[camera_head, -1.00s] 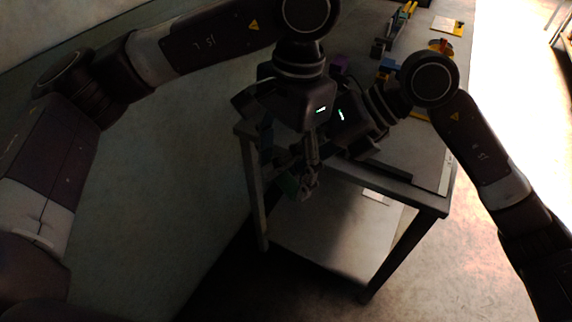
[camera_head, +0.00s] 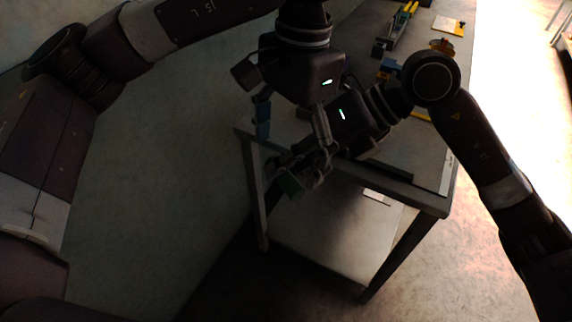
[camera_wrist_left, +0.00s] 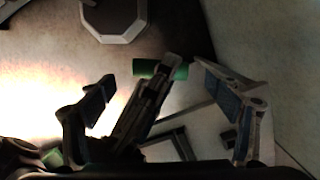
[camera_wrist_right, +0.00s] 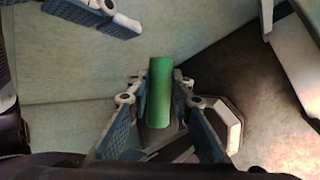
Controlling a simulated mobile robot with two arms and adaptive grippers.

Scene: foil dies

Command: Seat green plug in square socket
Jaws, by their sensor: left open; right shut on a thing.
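The green plug (camera_wrist_right: 158,92), a cylinder, is held between the fingers of my right gripper (camera_wrist_right: 158,86). In the head view the plug (camera_head: 291,185) is a small dark green patch off the front edge of the table. My left gripper (camera_head: 293,140) is open just above it. In the left wrist view the plug (camera_wrist_left: 174,71) lies crosswise between the spread fingers of my left gripper (camera_wrist_left: 152,74), partly behind a right gripper finger. I cannot see contact between left fingers and plug. I cannot make out the square socket.
The grey table (camera_head: 425,190) has a lower shelf (camera_head: 330,245). A blue block (camera_head: 388,66), a yellow-handled item (camera_head: 403,22), an orange round item (camera_head: 441,46) and a yellow-edged card (camera_head: 448,25) lie farther back. Open floor lies left of the table.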

